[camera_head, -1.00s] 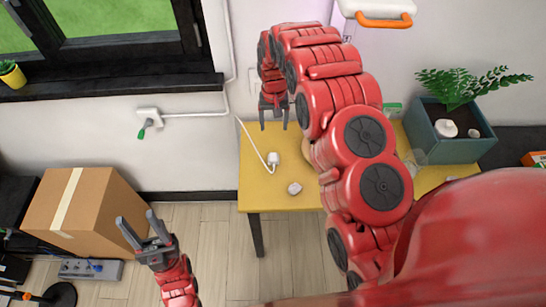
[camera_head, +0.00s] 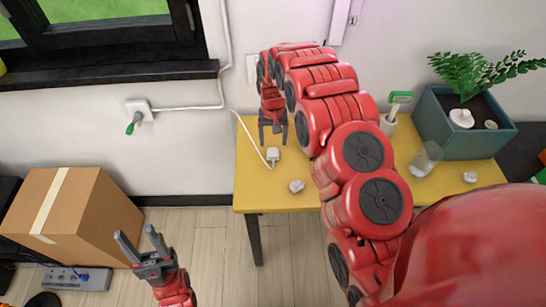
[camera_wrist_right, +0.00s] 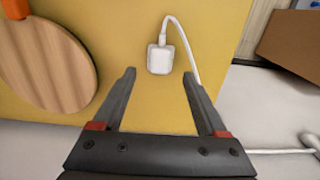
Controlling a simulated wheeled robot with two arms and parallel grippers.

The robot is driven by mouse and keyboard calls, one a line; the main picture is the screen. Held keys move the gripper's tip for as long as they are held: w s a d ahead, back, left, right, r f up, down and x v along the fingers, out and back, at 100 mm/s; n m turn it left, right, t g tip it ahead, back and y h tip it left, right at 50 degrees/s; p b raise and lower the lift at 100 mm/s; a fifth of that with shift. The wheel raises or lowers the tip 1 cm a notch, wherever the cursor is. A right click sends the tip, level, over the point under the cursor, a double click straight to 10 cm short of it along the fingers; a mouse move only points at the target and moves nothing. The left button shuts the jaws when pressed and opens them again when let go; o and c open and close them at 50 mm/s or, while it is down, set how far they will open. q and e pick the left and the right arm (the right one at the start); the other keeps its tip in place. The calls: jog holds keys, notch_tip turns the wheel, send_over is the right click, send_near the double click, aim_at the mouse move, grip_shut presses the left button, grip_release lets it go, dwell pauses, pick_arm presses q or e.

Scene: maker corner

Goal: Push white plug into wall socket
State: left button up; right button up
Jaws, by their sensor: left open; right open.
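The white plug (camera_head: 273,154) lies on the yellow table, with its white cord running up toward the wall. My right gripper (camera_head: 273,142) is open just behind the plug. In the right wrist view the plug (camera_wrist_right: 160,60) sits just beyond the open fingertips (camera_wrist_right: 158,76), roughly centred between them and not gripped. A white wall socket (camera_head: 138,108) with a green item at its front is on the wall at left. A pale wall plate (camera_head: 252,68) is partly hidden behind my right arm. My left gripper (camera_head: 136,233) is open and empty, low at left above the floor.
A blue planter (camera_head: 465,140) stands at right. A cardboard box (camera_head: 85,215) is at left. A round wooden disc (camera_wrist_right: 55,65) shows in the right wrist view.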

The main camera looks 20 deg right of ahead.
aim_at(273, 151)
jog(key=shift+f+p, duration=0.45)
jog(key=shift+p, duration=0.15)
notch_tip(273, 151, down, 3)
jog(key=shift+s+f+p, duration=0.1)
jog(key=shift+p, duration=0.65)
jog(key=shift+f, duration=0.55)
grip_shut()
